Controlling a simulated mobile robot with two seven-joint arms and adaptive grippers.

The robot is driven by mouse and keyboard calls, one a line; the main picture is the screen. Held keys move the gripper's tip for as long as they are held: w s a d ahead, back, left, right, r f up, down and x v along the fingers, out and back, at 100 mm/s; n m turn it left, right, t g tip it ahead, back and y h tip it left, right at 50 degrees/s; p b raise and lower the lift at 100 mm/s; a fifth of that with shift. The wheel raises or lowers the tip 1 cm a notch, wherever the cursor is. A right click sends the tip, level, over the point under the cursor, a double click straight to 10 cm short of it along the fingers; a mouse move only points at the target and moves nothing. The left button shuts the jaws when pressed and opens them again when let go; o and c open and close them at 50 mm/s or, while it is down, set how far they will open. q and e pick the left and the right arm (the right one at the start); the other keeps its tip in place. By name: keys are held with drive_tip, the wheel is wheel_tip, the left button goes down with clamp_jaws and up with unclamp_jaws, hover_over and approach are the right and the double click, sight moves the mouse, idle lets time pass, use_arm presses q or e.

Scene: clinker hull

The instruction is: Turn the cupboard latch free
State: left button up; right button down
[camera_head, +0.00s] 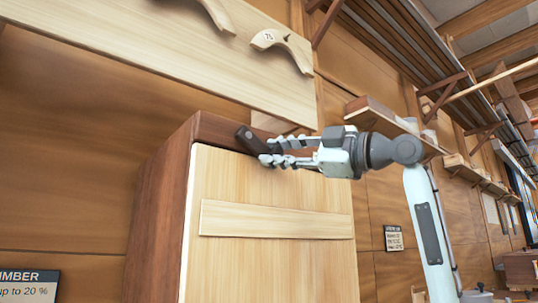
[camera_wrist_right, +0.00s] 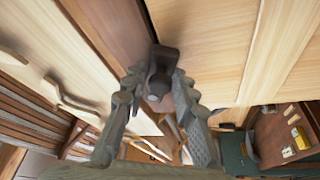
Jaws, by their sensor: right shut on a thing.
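The cupboard (camera_head: 160,225) has dark sides and top and a pale door (camera_head: 270,265) with a cross batten. Its latch is a small dark block (camera_head: 246,139) at the top edge of the door, tilted in the head view. My right gripper (camera_head: 270,153) comes from the right and is shut on the latch. In the right wrist view the latch (camera_wrist_right: 165,55) shows between the fingertips (camera_wrist_right: 160,85), which partly hide it. The door looks closed. My left gripper is in neither view.
A pale plank (camera_head: 150,50) with curved wooden pieces (camera_head: 285,45) hangs on the wall above the cupboard. Shelves with timber (camera_head: 385,40) run along the wall at right. A sign (camera_head: 28,286) is at lower left.

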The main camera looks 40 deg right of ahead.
sight(281, 148)
drive_tip(key=shift+d+r+n+g, duration=0.25)
drive_tip(key=shift+r+n, duration=0.3)
drive_tip(key=shift+n, duration=0.45)
drive_tip(key=shift+d+r+n+g, duration=0.1)
drive_tip(key=shift+r+n+g, duration=0.4)
drive_tip(key=shift+n, duration=0.5)
drive_tip(key=shift+r+n+g, duration=0.35)
drive_tip(key=shift+r+n, duration=0.1)
drive_tip(key=shift+n, duration=0.55)
drive_tip(key=c, duration=1.4)
unclamp_jaws()
drive_tip(key=shift+o, duration=0.2)
drive_tip(key=shift+s, duration=0.1)
drive_tip(key=v, duration=1.1)
drive_tip(key=shift+s+d, duration=0.2)
drive_tip(key=shift+s, duration=0.15)
